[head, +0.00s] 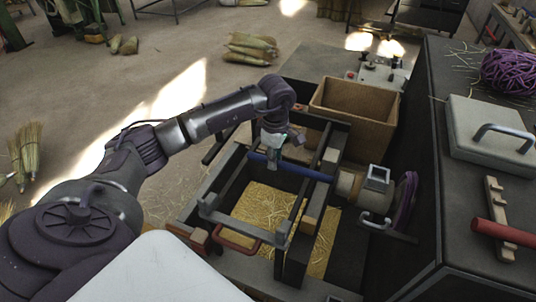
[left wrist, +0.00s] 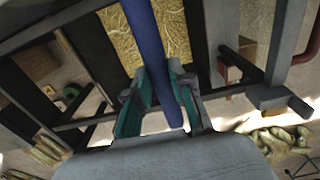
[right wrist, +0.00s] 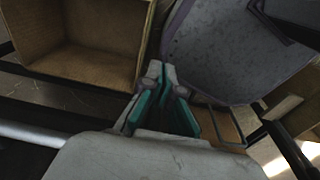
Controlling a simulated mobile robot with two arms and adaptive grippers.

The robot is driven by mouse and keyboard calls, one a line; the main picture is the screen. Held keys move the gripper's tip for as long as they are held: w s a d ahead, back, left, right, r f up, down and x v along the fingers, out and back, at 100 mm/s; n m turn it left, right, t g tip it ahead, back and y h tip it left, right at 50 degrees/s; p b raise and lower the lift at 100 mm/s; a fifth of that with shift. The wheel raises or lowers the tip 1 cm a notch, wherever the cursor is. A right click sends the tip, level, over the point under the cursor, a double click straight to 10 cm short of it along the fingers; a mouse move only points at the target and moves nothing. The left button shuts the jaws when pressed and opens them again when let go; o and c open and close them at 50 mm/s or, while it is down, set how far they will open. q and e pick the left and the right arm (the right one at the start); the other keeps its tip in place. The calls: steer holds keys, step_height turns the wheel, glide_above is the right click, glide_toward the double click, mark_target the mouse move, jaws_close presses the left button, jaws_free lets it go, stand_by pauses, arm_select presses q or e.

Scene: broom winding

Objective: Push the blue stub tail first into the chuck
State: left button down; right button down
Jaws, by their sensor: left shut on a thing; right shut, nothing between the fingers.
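The blue stub (head: 305,172) is a long rod lying level above the open frame, its right end at the face of the pale round chuck (head: 349,186). I cannot tell whether that end is inside the chuck or only against it. My left gripper (head: 271,154) is shut on the stub near its left end. In the left wrist view the blue stub (left wrist: 149,38) runs between the fingers of my left gripper (left wrist: 158,75), and its near end shows past them. My right gripper (right wrist: 168,82) is shut and empty; it is out of the head view.
A trough of straw (head: 265,207) lies below the stub, with dark frame bars around it. A cardboard box (head: 352,110) stands behind. A purple wheel (head: 406,200) is right of the chuck. A dark cabinet (head: 440,150) with a grey case (head: 480,118) fills the right side.

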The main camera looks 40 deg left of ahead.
mark_target(300, 167)
arm_select(q)
steer(key=shift+w+d+b, duration=0.15)
steer(key=shift+w+d, duration=0.1)
steer(key=shift+d, duration=0.9)
steer(key=shift+w+d+b, duration=0.15)
steer(key=shift+w+d, duration=0.15)
steer(key=shift+d, duration=0.8)
steer(key=shift+w+d+b, duration=0.15)
steer(key=shift+w+d, duration=0.1)
steer(key=shift+d, duration=1)
steer(key=c, duration=0.9)
jaws_free()
steer(key=shift+c, duration=0.2)
